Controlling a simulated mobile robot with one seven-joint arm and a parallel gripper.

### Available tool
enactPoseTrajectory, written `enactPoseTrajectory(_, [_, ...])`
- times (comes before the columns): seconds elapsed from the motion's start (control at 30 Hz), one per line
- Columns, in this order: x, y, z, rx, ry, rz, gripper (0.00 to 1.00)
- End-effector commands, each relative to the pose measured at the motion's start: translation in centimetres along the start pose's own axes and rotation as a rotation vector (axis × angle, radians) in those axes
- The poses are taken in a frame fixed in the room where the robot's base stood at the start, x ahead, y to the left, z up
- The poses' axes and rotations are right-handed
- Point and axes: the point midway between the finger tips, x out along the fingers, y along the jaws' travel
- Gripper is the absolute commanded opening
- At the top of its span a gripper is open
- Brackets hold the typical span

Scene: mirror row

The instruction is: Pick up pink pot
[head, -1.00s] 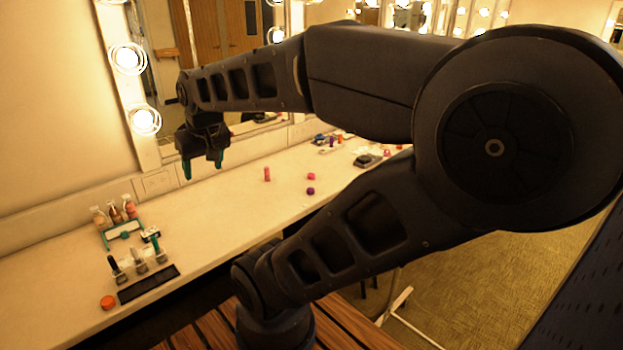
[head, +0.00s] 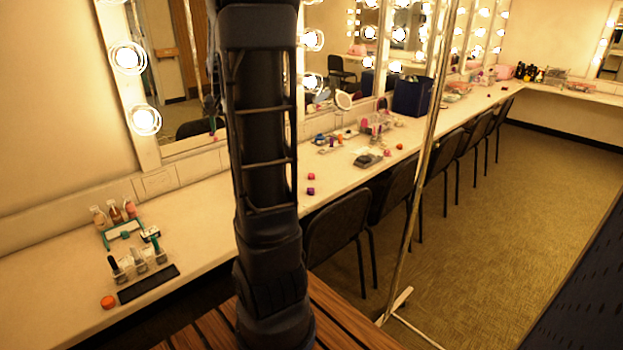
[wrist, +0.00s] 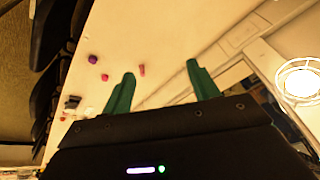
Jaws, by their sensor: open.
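The small pink pot (head: 311,176) stands on the long cream counter (head: 195,200), just right of my arm and behind a purple pot (head: 310,191) in the head view. In the wrist view the pink pot (wrist: 104,77) lies left of my open green fingers, with the purple pot (wrist: 92,59) close by. My gripper (wrist: 160,71) is empty and above the counter, apart from the pot. In the head view my upright arm hides the gripper. A pink upright tube (wrist: 142,70) shows between the fingertips in the wrist view, beyond them.
Bottles (head: 115,213), a brush stand (head: 138,262), a dark strip (head: 148,284) and an orange pot (head: 108,302) occupy the counter's near left. A dark compact (head: 368,160) lies farther right. Lit mirrors line the wall; black chairs (head: 338,228) and a metal pole (head: 430,150) stand in front.

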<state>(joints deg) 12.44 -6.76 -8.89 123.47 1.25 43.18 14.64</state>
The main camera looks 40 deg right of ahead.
Motion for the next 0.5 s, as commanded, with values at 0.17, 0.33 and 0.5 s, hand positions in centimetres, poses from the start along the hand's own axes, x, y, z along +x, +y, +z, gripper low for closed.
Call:
enactPoseTrajectory(0.17, [4.1,2.7,-5.0,0.111,0.002,0.042,0.60])
enactPoseTrajectory(0.33, [8.1,5.7,-9.2,0.211,0.010,0.083,0.60])
enactPoseTrajectory(0.5, [12.3,9.3,-12.9,0.307,0.021,0.128,0.60])
